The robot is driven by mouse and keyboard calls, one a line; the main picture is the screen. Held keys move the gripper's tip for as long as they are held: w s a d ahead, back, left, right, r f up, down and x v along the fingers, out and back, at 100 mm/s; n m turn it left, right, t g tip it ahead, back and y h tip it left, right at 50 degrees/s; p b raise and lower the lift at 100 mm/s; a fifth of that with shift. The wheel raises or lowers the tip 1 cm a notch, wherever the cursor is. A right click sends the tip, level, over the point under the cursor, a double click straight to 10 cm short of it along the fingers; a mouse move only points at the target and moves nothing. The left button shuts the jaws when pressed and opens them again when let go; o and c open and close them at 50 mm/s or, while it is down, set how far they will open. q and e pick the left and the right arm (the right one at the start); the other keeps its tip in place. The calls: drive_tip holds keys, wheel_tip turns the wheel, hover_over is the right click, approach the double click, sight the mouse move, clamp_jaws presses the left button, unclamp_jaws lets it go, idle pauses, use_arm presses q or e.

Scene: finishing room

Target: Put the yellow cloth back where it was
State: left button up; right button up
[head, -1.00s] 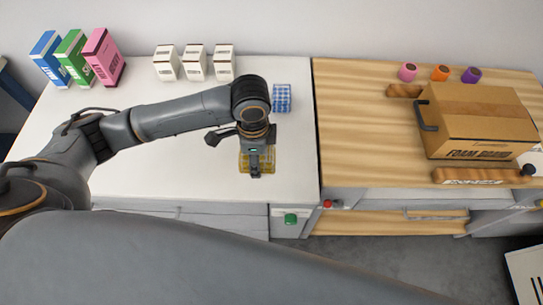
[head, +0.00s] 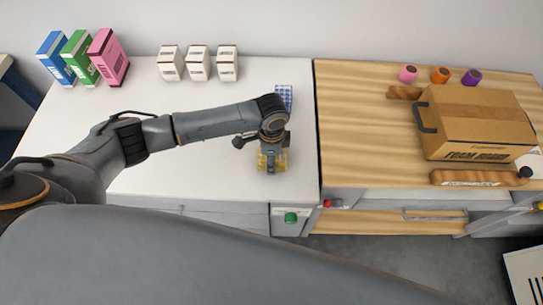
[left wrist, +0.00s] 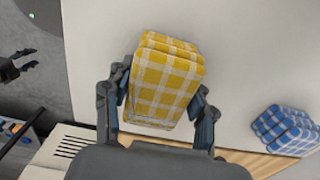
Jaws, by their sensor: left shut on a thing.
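The yellow checked cloth (left wrist: 165,82) is a folded block between the two fingers of my left gripper (left wrist: 160,112) in the left wrist view. My left gripper is shut on it. In the head view the yellow cloth (head: 264,160) shows partly under my left gripper (head: 272,168), over the right part of the white worktop (head: 200,125). I cannot tell whether the cloth touches the worktop. My right gripper is not in the head view.
A blue checked cloth (head: 285,97) lies behind my gripper, and it also shows in the left wrist view (left wrist: 286,130). Three white boxes (head: 198,63) and three coloured boxes (head: 80,58) stand at the back. A foam board box (head: 475,122) sits on the wooden worktop (head: 365,130).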

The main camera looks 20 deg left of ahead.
use_arm(q)
drive_tip(key=shift+f, duration=0.2)
drive_tip(key=o, duration=1.1)
drive_tip(key=shift+o, duration=0.6)
drive_tip(key=shift+r, duration=0.1)
wheel_tip(320, 180, up, 11)
drive_tip(key=shift+f+b, duration=0.15)
drive_tip(key=shift+b, duration=0.7)
drive_tip(key=shift+r, duration=0.8)
